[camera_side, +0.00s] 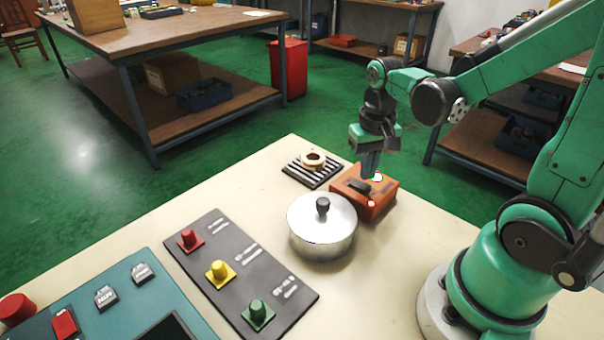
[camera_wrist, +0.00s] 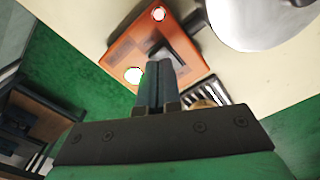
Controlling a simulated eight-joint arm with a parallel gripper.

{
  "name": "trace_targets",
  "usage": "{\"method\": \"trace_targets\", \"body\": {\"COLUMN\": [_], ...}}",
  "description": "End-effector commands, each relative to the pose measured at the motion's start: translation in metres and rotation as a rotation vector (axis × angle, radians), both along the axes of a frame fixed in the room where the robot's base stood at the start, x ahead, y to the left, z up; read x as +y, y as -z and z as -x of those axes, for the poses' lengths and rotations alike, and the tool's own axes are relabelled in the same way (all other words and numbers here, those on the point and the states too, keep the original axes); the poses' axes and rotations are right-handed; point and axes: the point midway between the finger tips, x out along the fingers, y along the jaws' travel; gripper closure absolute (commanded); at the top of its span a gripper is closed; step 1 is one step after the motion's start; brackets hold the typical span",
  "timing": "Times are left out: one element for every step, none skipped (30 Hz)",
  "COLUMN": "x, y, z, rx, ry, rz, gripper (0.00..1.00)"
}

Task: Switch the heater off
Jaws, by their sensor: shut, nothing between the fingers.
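An orange box (camera_side: 383,199) with a dark switch lever (camera_side: 358,187) on top stands near the far edge of the table. In the wrist view the orange box (camera_wrist: 122,50) shows the dark lever (camera_wrist: 170,50), a red-rimmed bright light (camera_wrist: 158,14) and a green-rimmed bright light (camera_wrist: 134,75). My gripper (camera_side: 369,176) is shut and empty, pointing down over the box's far side. In the wrist view its fingertips (camera_wrist: 155,65) lie beside the lever, near the green-rimmed light. I cannot tell whether they touch the box.
A silver lidded pot (camera_side: 322,236) stands just left of the box. A bearing ring (camera_side: 312,160) lies on a dark striped rack (camera_side: 303,177) behind it. A grey panel (camera_side: 215,262) with red, yellow and green knobs lies left. The front middle table is clear.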

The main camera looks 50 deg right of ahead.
Motion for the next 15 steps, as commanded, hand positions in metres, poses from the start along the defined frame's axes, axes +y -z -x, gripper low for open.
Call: {"method": "trace_targets", "body": {"x": [-0.0001, -0.0001, -0.0001, -0.0001, -0.0001, -0.0001, -0.0002, -0.0001, -0.0001, -0.0001, -0.0001, -0.0001, -0.0001, -0.0002, -0.0002], "y": [0.0007, 0.0012, 0.0018, 0.0023, 0.0027, 0.0033, 0.0038, 0.0042, 0.0049, 0.0053, 0.0058, 0.0064, 0.0069, 0.0073, 0.0079], "z": [-0.0001, -0.0001, -0.0002, -0.0003, -0.0004, -0.0004, -0.0005, -0.0004, -0.0004, -0.0004, -0.0004, -0.0004, -0.0004, -0.0005, -0.0006], "rx": [0.0, 0.0, 0.0, 0.0, 0.0, 0.0, 0.0, 0.0, 0.0, 0.0, 0.0, 0.0, 0.0, 0.0, 0.0], "ry": [0.0, 0.0, 0.0, 0.0, 0.0, 0.0, 0.0, 0.0, 0.0, 0.0, 0.0, 0.0, 0.0, 0.0, 0.0], "rz": [0.0, 0.0, 0.0, 0.0, 0.0, 0.0, 0.0, 0.0, 0.0, 0.0, 0.0, 0.0, 0.0, 0.0, 0.0], "gripper": [1.0, 1.0, 1.0, 1.0, 1.0, 1.0, 1.0, 1.0, 1.0, 1.0, 1.0, 1.0, 1.0, 1.0, 1.0]}}
